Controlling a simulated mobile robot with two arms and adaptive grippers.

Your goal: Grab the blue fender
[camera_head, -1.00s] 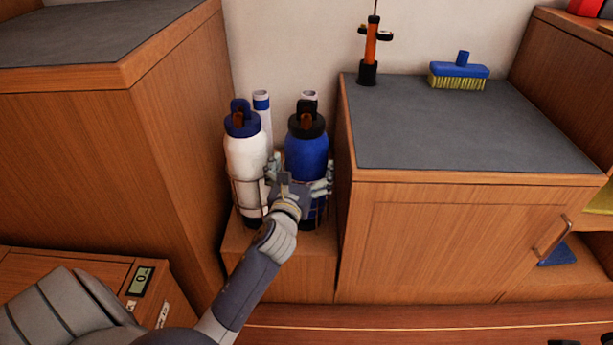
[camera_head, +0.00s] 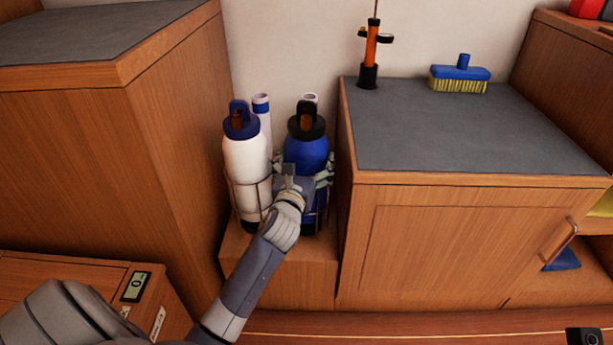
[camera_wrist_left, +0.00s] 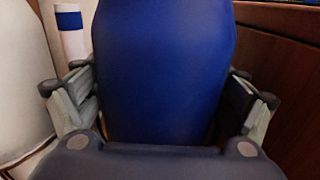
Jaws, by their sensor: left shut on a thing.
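The blue fender (camera_head: 306,155) has a black top and stands upright in a wire rack (camera_head: 262,196) on a low wooden ledge. My left gripper (camera_head: 304,180) is shut on it, with a finger on each side of its body. In the left wrist view the blue fender (camera_wrist_left: 162,70) fills the middle between the fingers. Its lower part is hidden by my gripper. A white fender (camera_head: 246,165) with a blue top stands close to its left. My right gripper is not in view.
A grey-topped cabinet (camera_head: 450,130) stands close on the right, holding an orange pump (camera_head: 370,50) and a blue brush (camera_head: 460,72). A tall wooden cabinet (camera_head: 120,130) rises on the left. White tubes (camera_head: 262,112) stand behind the fenders.

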